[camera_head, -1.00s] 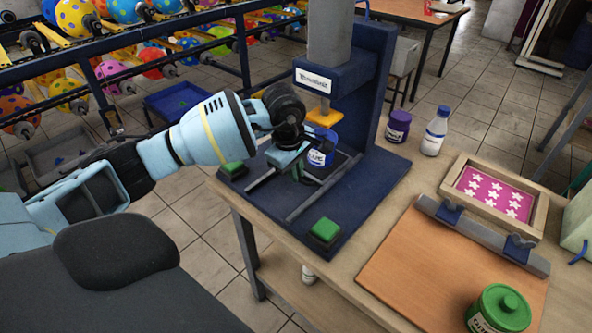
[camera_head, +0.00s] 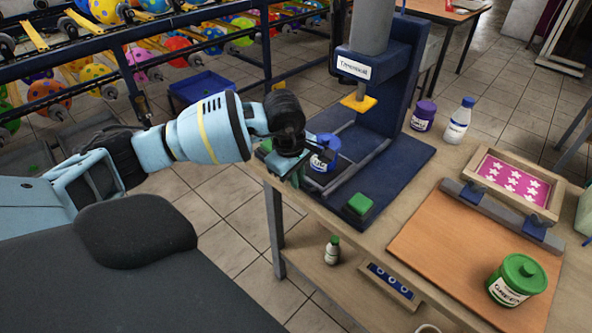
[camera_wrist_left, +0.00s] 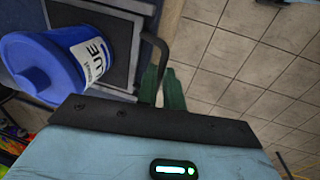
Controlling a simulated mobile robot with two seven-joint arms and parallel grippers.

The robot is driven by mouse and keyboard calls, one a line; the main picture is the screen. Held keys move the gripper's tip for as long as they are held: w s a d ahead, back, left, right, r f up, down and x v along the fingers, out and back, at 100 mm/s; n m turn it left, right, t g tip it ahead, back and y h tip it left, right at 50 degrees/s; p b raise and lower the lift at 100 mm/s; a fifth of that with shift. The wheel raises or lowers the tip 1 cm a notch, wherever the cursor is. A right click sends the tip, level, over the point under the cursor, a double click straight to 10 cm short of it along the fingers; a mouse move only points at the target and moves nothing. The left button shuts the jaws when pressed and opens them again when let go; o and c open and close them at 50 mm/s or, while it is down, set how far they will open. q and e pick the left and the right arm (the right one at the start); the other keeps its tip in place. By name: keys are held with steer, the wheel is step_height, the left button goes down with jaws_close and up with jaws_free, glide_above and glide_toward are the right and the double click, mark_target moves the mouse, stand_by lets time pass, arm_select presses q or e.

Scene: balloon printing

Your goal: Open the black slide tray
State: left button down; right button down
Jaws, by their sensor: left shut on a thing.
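The black slide tray (camera_wrist_left: 122,50) is at the upper left of the left wrist view, carrying a blue jar (camera_wrist_left: 45,65) with a "BLUE" label. In the head view the blue jar (camera_head: 323,153) sits near the front of the navy press (camera_head: 395,75), toward my arm. My left gripper (camera_head: 297,178) is at the tray's front end, beside the jar. In the left wrist view its green fingers (camera_wrist_left: 164,92) are shut on the tray's dark curved handle (camera_wrist_left: 155,48). My right gripper is not in view.
A green button (camera_head: 359,204) is on the press base. A yellow press head (camera_head: 359,103) hangs above the rails. A purple jar (camera_head: 423,115) and white bottle (camera_head: 459,121) stand behind; a wooden board (camera_head: 440,240) and green jar (camera_head: 517,281) are right.

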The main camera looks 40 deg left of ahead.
arm_select(q)
steer(key=shift+w, duration=0.1)
steer(key=c, duration=2)
jaws_free()
steer(key=o, duration=0.5)
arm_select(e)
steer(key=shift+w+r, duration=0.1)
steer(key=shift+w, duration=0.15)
arm_select(q)
steer(key=shift+r, duration=0.15)
steer(key=shift+s+a+r, duration=0.1)
steer(key=shift+s+r, duration=0.15)
steer(key=shift+r, duration=1)
steer(key=shift+s+d+r, duration=0.1)
steer(key=shift+s+r, duration=0.1)
steer(key=shift+r, duration=1)
steer(key=shift+s+a+r, duration=0.1)
steer(key=shift+s+r, duration=0.15)
steer(key=shift+r, duration=1)
